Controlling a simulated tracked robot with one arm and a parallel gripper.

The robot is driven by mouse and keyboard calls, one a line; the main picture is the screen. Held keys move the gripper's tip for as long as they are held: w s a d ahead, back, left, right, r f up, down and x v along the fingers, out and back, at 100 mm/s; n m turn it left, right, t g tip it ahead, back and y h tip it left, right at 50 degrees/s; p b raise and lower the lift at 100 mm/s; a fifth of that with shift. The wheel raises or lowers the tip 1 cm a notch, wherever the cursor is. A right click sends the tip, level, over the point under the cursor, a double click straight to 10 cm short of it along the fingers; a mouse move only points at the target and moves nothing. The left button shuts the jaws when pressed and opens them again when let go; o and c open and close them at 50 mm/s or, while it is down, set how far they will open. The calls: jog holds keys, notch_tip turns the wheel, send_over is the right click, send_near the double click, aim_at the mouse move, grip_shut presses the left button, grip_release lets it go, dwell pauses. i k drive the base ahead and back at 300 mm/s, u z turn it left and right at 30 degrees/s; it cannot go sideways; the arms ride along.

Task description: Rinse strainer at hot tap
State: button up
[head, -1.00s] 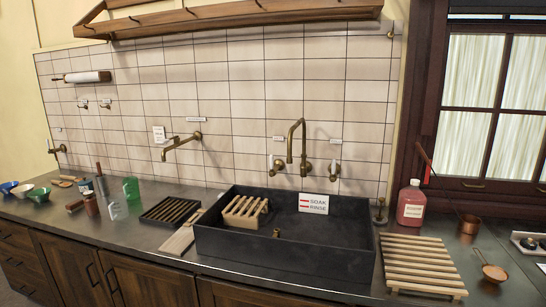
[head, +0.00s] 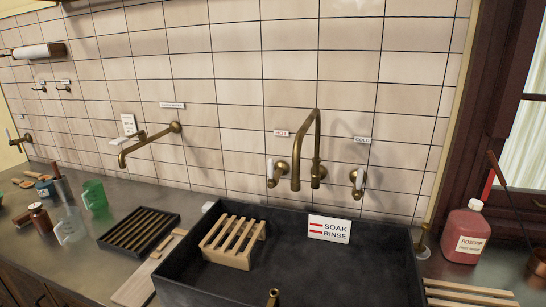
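The hot tap handle (head: 277,172), brass with a white lever, is on the tiled wall under a red HOT label (head: 281,133). The arched brass spout (head: 316,130) is to its right, above the dark sink (head: 390,285). The cold tap handle (head: 357,181) is further right under a COLD label (head: 363,140). No water shows at the spout. I cannot make out a strainer in this view. My gripper is not in view.
A wooden slatted rack (head: 235,241) and a SOAK/RINSE sign (head: 329,229) are in the sink. A dark slatted tray (head: 140,231), green cup (head: 94,195) and glass jug (head: 70,226) stand left. A pink bottle (head: 466,233) and copper pot (head: 537,268) stand right.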

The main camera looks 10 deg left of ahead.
aim_at(271, 185)
jog(key=i, duration=0.65)
jog(key=u, duration=2.75)
jog(key=i, duration=1.15)
jog(key=z, duration=3.2)
